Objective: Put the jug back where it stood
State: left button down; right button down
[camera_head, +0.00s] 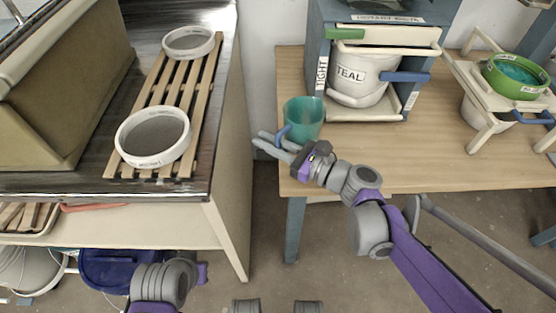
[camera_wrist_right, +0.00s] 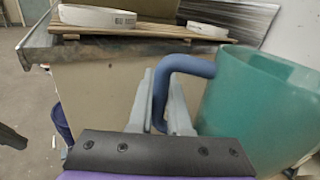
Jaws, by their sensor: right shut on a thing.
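The jug (camera_head: 303,112) is teal-green with a blue handle and looks upright at the left end of the wooden table. My right gripper (camera_head: 272,145) is shut on the jug's handle, on the jug's left side in the head view. In the right wrist view the blue handle (camera_wrist_right: 190,64) runs down between the fingers of my right gripper (camera_wrist_right: 162,105), and the jug (camera_wrist_right: 262,110) fills the right side. I cannot tell whether the jug's base touches the table. My left gripper is not in view; only part of my left arm shows at the bottom left.
The wooden table (camera_head: 430,150) holds a blue-grey frame with a white TEAL bucket (camera_head: 362,76), and a stand with a green bowl (camera_head: 514,76). On the left counter, a slatted rack (camera_head: 160,92) carries two white round sieves (camera_head: 153,137). A floor gap separates counter and table.

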notch_tip(320, 180, down, 6)
jog(key=b, duration=0.1)
jog(key=shift+b, duration=0.4)
jog(key=shift+f, duration=0.15)
jog(key=c, duration=0.9)
grip_release()
jog(key=shift+o, duration=0.2)
